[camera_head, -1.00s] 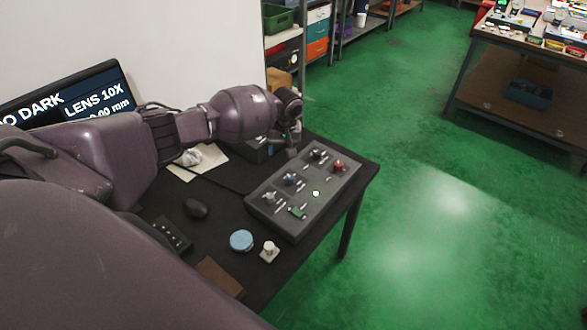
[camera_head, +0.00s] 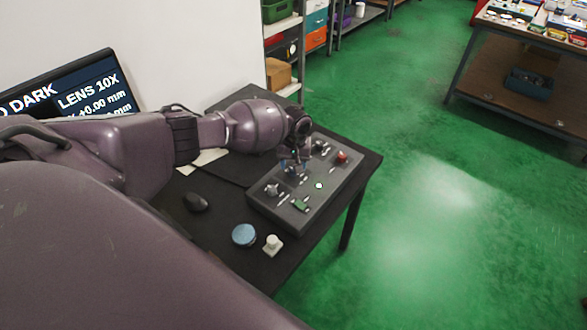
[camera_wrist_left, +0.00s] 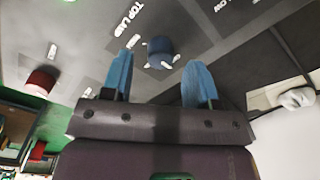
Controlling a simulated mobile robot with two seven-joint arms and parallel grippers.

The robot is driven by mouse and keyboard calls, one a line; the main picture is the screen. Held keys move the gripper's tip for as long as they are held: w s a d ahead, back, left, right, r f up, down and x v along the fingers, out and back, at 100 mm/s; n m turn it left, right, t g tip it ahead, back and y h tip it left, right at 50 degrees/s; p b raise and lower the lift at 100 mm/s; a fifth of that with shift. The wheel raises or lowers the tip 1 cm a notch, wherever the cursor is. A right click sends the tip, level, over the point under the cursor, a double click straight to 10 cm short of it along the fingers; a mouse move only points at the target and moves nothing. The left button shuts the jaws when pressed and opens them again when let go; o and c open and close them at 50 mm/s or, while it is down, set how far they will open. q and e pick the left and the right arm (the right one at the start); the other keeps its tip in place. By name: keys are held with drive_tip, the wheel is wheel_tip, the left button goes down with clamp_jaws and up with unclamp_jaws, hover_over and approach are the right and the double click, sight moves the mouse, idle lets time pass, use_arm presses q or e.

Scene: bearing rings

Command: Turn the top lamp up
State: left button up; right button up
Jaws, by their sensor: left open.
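A dark grey control panel (camera_head: 330,191) with several knobs and switches lies on the black table. In the left wrist view, a blue knob (camera_wrist_left: 160,50) with white marks around it sits beside the printed words TOP LAMP (camera_wrist_left: 128,18). My left gripper (camera_head: 296,164) is over the panel at this knob. In the left wrist view its two blue fingertips (camera_wrist_left: 160,72) are apart, with the knob between and just beyond them; I cannot tell whether they touch it. A monitor (camera_head: 100,80) at the left reads DARK and LENS 10X. My right gripper is out of view.
A red knob (camera_head: 342,157), a silver knob (camera_head: 272,190) and a green switch (camera_head: 300,205) are close by on the panel. A black mouse (camera_head: 195,202), a blue round piece (camera_head: 244,235) and a white knobbed piece (camera_head: 273,244) lie left of and in front of it. Shelves stand behind.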

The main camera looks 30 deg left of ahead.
use_arm(q)
drive_tip(key=shift+f, duration=1)
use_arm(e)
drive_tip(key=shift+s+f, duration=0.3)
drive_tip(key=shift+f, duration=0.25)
use_arm(q)
drive_tip(key=shift+c, duration=0.6)
drive_tip(key=c, duration=0.8)
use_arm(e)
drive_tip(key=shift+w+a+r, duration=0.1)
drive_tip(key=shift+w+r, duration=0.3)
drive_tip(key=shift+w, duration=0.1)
